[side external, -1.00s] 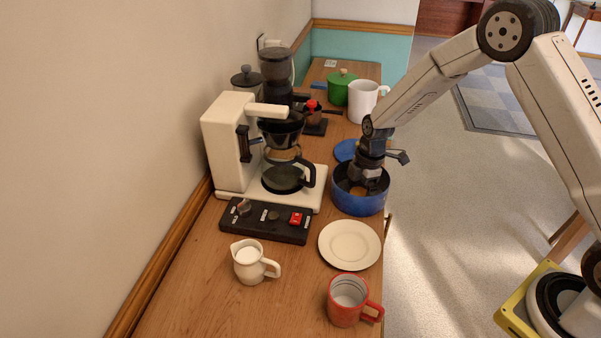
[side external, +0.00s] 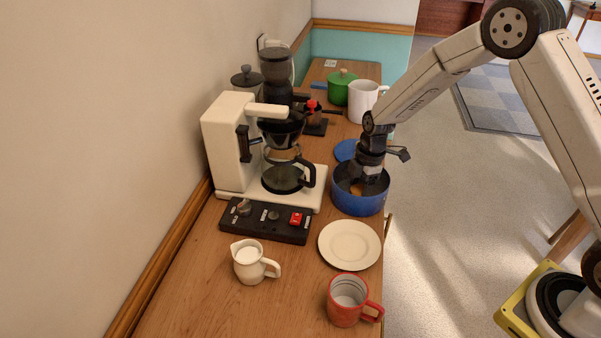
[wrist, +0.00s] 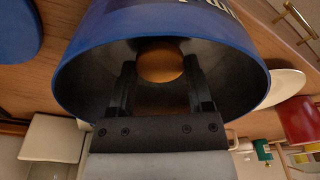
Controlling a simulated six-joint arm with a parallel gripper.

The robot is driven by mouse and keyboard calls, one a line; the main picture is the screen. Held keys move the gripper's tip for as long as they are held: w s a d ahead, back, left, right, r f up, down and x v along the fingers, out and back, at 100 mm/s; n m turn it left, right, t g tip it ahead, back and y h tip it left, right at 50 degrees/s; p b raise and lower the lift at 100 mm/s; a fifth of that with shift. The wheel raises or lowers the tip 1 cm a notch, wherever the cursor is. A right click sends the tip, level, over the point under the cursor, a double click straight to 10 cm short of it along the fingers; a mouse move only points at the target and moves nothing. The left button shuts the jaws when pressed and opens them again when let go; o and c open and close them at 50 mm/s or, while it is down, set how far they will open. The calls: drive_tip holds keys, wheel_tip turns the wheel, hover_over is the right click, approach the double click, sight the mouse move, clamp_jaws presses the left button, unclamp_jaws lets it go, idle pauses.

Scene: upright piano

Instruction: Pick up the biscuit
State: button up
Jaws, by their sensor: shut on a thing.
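The biscuit (wrist: 160,64) is a round golden-brown disc inside the blue tin (side external: 358,203). In the wrist view it sits between the two dark fingers of my gripper (wrist: 160,84). In the side view my gripper (side external: 368,184) reaches down into the tin, and a small part of the biscuit (side external: 355,190) shows by the fingers. My gripper is shut on the biscuit. The tin wall hides its lower part, so I cannot tell whether it still touches the tin floor.
A cream plate (side external: 349,245) lies in front of the tin, with a red mug (side external: 347,302) and a cream jug (side external: 250,262) nearer. A coffee machine (side external: 228,140) stands to the left. A blue lid (side external: 345,150) and white pitcher (side external: 362,103) are behind.

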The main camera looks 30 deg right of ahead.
drive_tip(key=shift+r, duration=0.45)
drive_tip(key=s+r, duration=1.1)
drive_tip(key=s, duration=0.3)
drive_tip(key=shift+r, duration=0.1)
drive_tip(key=shift+a, duration=0.15)
